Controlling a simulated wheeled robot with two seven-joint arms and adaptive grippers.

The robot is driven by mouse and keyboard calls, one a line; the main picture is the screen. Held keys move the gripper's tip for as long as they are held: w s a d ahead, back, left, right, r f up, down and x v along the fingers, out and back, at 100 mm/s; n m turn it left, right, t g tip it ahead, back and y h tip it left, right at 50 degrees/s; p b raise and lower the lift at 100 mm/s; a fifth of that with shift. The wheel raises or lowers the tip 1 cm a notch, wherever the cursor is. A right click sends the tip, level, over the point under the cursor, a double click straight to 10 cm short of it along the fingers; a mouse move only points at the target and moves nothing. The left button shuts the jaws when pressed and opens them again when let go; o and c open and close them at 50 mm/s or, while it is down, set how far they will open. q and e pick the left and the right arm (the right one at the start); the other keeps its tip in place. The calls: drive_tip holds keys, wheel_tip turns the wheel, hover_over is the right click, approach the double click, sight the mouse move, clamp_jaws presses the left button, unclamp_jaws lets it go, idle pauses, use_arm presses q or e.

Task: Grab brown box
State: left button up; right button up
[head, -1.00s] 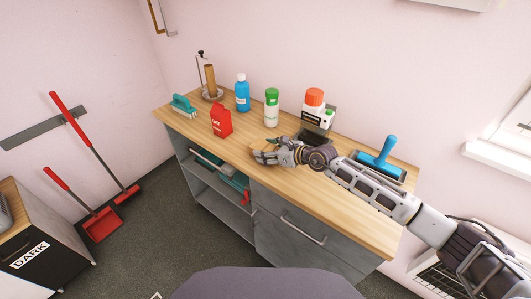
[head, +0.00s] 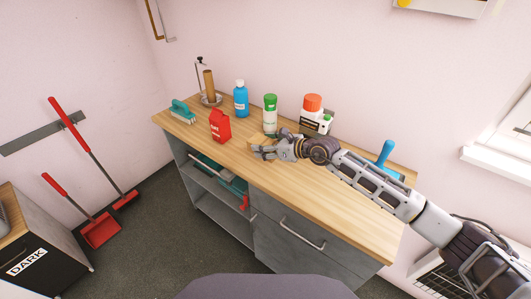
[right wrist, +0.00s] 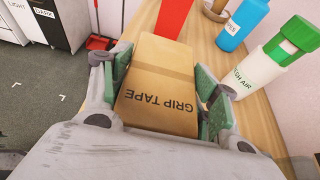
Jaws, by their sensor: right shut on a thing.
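The brown box (right wrist: 158,85), marked GRIP TAPE, sits between the two green-padded fingers of my right gripper (right wrist: 160,88) in the right wrist view. The fingers press on its two sides. In the head view the brown box (head: 257,139) shows only in part behind my right gripper (head: 262,149), over the wooden counter. I cannot tell whether the box is raised off the counter. My left gripper is not in view.
On the wooden counter (head: 330,192) stand a red carton (head: 220,126), a blue bottle (head: 241,99), a green-capped bottle (head: 270,115) and an orange-capped white container (head: 313,119). A teal brush (head: 182,111) lies at the left. The front right counter is clear.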

sight(265, 142)
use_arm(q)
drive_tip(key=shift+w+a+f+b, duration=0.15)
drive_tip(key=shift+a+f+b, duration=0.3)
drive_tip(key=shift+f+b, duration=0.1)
use_arm(e)
wheel_tip(265, 142, up, 23)
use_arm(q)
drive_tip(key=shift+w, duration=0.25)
